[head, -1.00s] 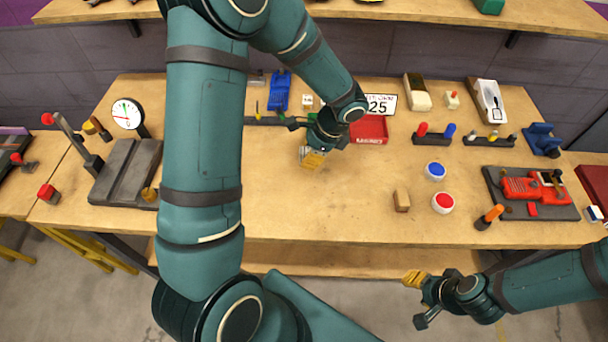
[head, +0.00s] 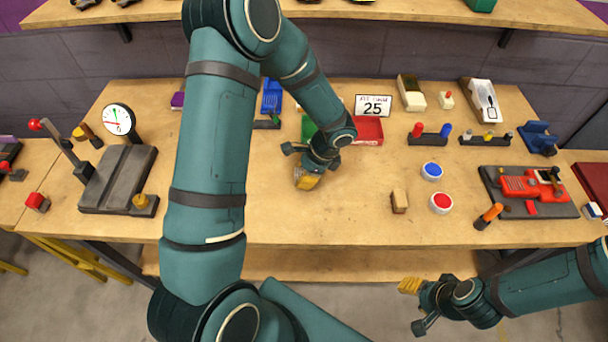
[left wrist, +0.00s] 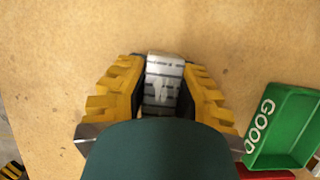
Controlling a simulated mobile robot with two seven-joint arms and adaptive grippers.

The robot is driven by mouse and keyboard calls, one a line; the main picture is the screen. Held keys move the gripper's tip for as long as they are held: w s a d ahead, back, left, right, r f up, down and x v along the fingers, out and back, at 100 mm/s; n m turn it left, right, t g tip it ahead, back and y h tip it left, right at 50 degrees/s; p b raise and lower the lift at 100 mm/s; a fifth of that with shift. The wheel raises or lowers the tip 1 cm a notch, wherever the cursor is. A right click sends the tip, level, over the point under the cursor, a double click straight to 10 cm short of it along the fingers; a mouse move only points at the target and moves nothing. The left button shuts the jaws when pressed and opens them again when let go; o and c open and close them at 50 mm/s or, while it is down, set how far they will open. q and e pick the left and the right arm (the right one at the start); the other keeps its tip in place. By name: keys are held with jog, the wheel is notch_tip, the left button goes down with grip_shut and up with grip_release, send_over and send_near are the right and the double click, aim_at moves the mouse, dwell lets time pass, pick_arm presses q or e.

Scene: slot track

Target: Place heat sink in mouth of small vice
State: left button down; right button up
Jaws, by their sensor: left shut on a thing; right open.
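My left gripper (head: 307,181) is over the middle of the bench. In the left wrist view, its yellow fingers (left wrist: 161,95) are shut on a silver, ridged block, the heat sink (left wrist: 163,85). My own wrist hides the lower part of the heat sink there, and it cannot be made out in the head view. A blue vice-like fixture (head: 538,138), which looks like the small vice, stands at the right back of the bench, well apart from the left gripper. My right gripper (head: 410,285) is open and empty, in front of the bench edge.
A green tray marked GOOD (left wrist: 285,125) and a red tray (head: 367,130) lie behind the left gripper. A tan block (head: 399,202), blue button (head: 431,171), red button (head: 441,202) and red device on a dark mat (head: 530,187) lie to the right. The front middle is clear.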

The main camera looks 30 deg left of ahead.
pick_arm(q)
jog(key=c, duration=0.9)
grip_release()
jog(key=shift+c, duration=0.2)
jog(key=shift+r, duration=0.1)
